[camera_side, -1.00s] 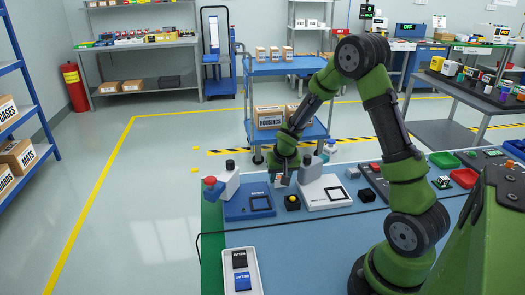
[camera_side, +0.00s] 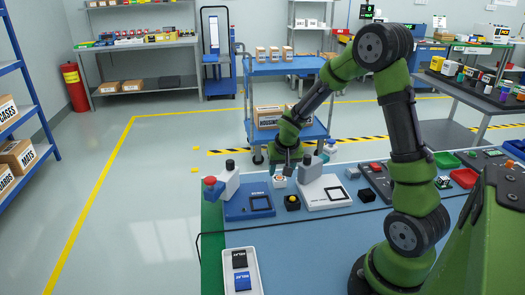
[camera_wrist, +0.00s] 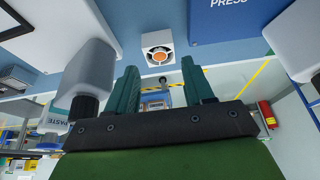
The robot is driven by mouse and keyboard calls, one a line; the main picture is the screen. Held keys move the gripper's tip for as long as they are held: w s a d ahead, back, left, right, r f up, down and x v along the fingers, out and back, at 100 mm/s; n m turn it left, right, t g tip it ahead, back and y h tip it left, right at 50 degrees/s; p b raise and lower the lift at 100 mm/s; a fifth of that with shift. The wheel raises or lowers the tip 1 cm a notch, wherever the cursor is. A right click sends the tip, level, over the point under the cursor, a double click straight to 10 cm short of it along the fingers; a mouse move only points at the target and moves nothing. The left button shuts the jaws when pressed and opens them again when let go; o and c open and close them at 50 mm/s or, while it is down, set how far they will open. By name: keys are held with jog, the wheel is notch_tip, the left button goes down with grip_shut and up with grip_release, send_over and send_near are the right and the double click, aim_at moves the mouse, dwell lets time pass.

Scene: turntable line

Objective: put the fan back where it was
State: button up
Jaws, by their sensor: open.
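The fan (camera_wrist: 157,48) is a small white square with a round orange-centred opening. It rests on the blue bench surface in the wrist view. In the side view the fan (camera_side: 279,181) stands at the bench's far edge, between the blue press and the white station. My gripper (camera_side: 287,168) is above the fan, apart from it. In the wrist view my gripper (camera_wrist: 158,68) has its two green fingers spread wide with nothing between them, the fan lying just past the fingertips.
The blue press (camera_side: 248,207) with its red-topped post is left of the fan, and the white station (camera_side: 323,194) right. A black-and-yellow block (camera_side: 292,203) sits nearer. A white tray (camera_side: 255,282) holds two relays. The bench (camera_side: 325,245) front is mostly clear.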

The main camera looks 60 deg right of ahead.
jog(key=s+a+r+n+t+y, duration=0.1)
jog(key=s+a+r, duration=0.3)
jog(key=a+r, duration=0.3)
jog(key=s+a+r+n+t+y, duration=0.1)
jog(key=s+a+r, duration=0.4)
jog(key=r, duration=0.4)
jog(key=s+a+r+n+t+y, duration=0.2)
jog(key=s+a, duration=0.4)
jog(key=a, duration=0.3)
jog(key=shift+s+a+r+n+y, duration=0.2)
jog(key=shift+a+r+n+y, duration=0.15)
jog(key=shift+r+n+y, duration=0.2)
